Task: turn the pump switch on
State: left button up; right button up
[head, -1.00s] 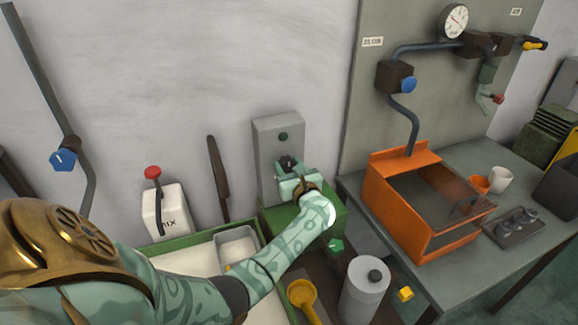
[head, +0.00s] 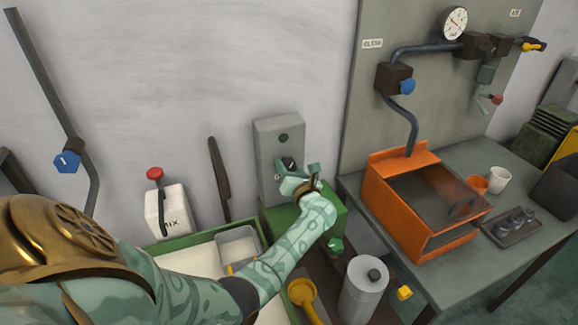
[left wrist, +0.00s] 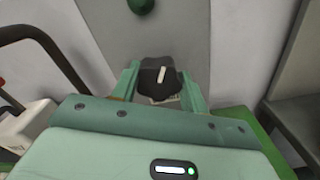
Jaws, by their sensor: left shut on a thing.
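The pump switch is a black knob (head: 288,163) with a white mark, on a grey wall box (head: 268,140) with a green button above it. In the left wrist view the knob (left wrist: 161,76) sits between my two green fingers, and its white mark points nearly up. My left gripper (head: 298,172) is shut on the knob; it also shows in the left wrist view (left wrist: 160,82). The fingers partly hide the knob in the head view. My right gripper is not in view.
A green box (head: 328,208) stands just below the switch. A grey cylinder (head: 363,290) and a yellow ladle (head: 303,295) are in front. To the right, an orange tank (head: 385,205) stands on a grey table. A white container with a red knob (head: 167,212) is at left.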

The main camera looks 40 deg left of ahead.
pick_arm(q)
jog(key=m+p, duration=0.1)
jog(key=m, duration=0.2)
jog(key=shift+r+m, duration=0.15)
jog(key=shift+m, duration=0.25)
jog(key=m+p, duration=0.1)
jog(key=m, duration=0.2)
jog(key=shift+m+p, duration=0.3)
jog(key=m+p, duration=0.1)
jog(key=m, duration=0.4)
jog(key=shift+p, duration=0.35)
jog(key=o, duration=1)
jog(key=shift+f, duration=0.2)
